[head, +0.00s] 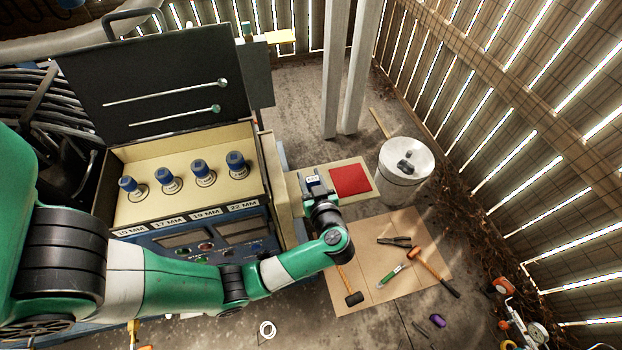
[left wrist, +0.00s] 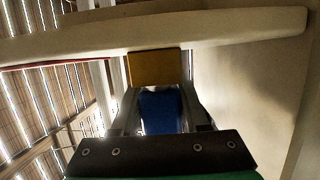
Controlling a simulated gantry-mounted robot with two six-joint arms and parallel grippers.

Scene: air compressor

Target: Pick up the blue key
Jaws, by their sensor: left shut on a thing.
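My left gripper (head: 318,190) reaches over the cream board with the red square (head: 351,180), at its left part. It is shut on a blue thing, which I take to be the blue key (left wrist: 160,110). In the left wrist view the blue thing fills the gap between the fingers, with a yellow-tan block (left wrist: 153,67) just beyond it. In the head view the fingers and wrist hide most of it, and I cannot tell if it still touches the board. My right gripper is not in view.
An open case (head: 205,216) with several blue-topped sockets and size labels stands left of the gripper. A white bucket (head: 405,175) stands to the right. A cardboard sheet (head: 400,229) with hammers, pliers and a green-handled tool lies in front. A wooden fence is at right.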

